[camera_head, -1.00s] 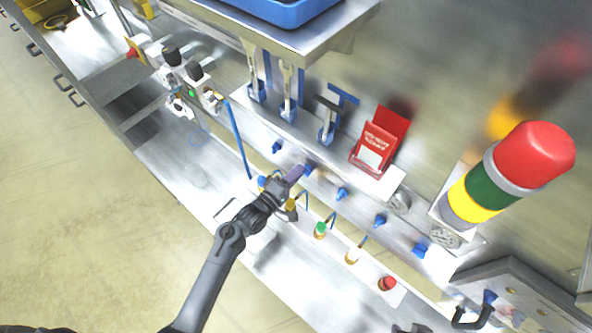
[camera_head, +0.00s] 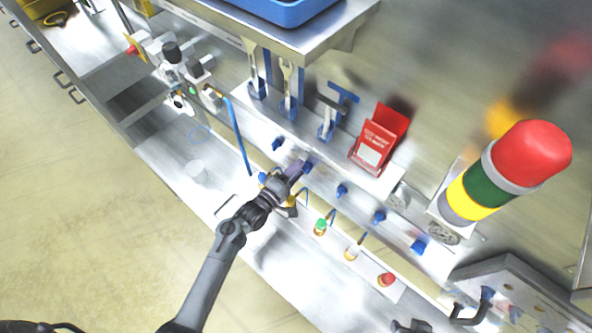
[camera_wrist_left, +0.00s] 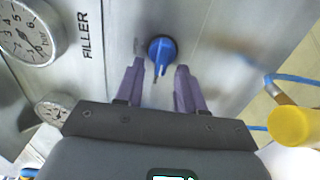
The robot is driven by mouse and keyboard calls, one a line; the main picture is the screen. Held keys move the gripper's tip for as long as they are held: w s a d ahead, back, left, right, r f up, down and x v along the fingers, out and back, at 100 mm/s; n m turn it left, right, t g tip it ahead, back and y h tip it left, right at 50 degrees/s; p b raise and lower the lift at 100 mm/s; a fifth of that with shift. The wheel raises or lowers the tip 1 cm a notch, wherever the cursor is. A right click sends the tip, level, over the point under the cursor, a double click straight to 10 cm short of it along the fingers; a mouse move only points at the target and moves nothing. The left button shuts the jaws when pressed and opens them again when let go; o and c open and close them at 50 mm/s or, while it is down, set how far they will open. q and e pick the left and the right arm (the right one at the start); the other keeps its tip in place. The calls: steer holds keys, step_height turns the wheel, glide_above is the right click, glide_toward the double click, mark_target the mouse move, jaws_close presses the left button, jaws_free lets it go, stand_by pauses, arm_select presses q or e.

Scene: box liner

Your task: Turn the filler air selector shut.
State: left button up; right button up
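The filler air selector is a blue knob with a short pointer, beside the printed word FILLER; it shows in the left wrist view (camera_wrist_left: 162,50). In the head view the blue knob (camera_head: 308,167) sits on the metal panel, just beyond my left gripper (camera_head: 298,171). In the left wrist view my left gripper (camera_wrist_left: 160,68) is open, with its purple fingers apart and their tips near the knob's two sides. I cannot tell whether they touch it. No right gripper can be made out.
Other blue knobs (camera_head: 341,191) line the panel on both sides. Below them run coloured buttons, one green (camera_head: 320,227) and one red (camera_head: 387,280). A yellow cap (camera_wrist_left: 292,126) and blue tube lie right of the gripper. Round gauges (camera_wrist_left: 28,36) are at left.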

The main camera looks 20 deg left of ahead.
arm_select(q)
steer(key=shift+s, duration=0.1)
steer(key=b+v, duration=0.1)
steer(key=v, duration=0.9)
steer(key=shift+s, duration=0.3)
steer(key=shift+a, duration=0.1)
